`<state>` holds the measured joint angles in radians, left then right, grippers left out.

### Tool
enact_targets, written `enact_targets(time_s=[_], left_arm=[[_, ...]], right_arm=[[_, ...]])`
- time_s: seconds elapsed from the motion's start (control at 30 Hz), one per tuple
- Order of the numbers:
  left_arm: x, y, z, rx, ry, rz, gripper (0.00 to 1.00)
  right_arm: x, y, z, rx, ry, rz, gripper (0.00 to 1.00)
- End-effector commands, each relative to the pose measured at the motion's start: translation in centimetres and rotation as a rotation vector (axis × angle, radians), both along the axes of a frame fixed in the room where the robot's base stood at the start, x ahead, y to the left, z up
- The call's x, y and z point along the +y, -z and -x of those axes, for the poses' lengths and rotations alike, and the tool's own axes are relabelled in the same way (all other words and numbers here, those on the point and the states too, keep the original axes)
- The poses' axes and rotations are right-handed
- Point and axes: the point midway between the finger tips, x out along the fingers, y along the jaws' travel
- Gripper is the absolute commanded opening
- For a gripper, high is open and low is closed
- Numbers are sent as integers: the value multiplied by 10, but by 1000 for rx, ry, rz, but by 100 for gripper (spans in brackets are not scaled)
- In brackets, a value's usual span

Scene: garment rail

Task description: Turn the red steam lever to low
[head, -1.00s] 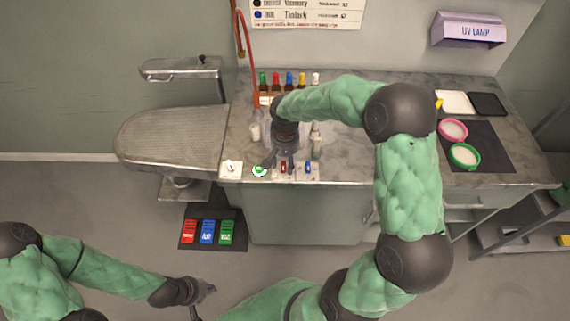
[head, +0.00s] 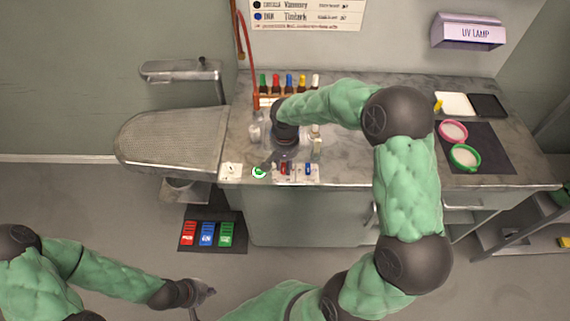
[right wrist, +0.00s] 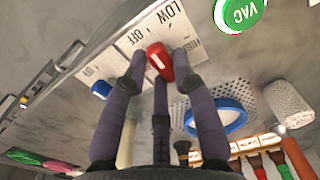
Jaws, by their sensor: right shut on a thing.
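The red steam lever (right wrist: 158,62) stands at its printed plate, where I read LOW (right wrist: 172,12) and OFF (right wrist: 136,38); a third label is partly hidden. My right gripper (right wrist: 159,68) has its fingers around the red lever, touching it from both sides. In the head view the red lever (head: 284,169) shows small at the counter's front edge, under my right gripper (head: 281,163). Which label the lever points to, I cannot tell. My left gripper (head: 202,294) hangs low over the floor, away from the counter; its finger opening is unclear.
A blue lever (head: 308,169) is right of the red one, and a green VAC button (head: 259,172) is left of it. A blue-rimmed ring (right wrist: 216,114) and bottles (head: 288,82) stand behind. Coloured pedals (head: 207,233) lie on the floor.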

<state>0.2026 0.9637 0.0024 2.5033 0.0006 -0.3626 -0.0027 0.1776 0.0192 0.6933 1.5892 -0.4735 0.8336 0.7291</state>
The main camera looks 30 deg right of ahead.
Motion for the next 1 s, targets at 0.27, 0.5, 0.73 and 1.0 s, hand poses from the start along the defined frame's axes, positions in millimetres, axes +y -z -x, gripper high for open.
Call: enact_targets(time_s=[0.27, 0.5, 0.73, 1.0], left_arm=[[0, 4, 0, 0, 0, 0, 0], [0, 9, 0, 0, 0, 0, 0], [0, 12, 0, 0, 0, 0, 0], [0, 15, 0, 0, 0, 0, 0]], right_arm=[[1, 0, 0, -1, 163, 0, 0], [1, 1, 1, 0, 369, 0, 0], [2, 0, 2, -1, 548, -1, 0], [3, 0, 2, -1, 688, -1, 0]])
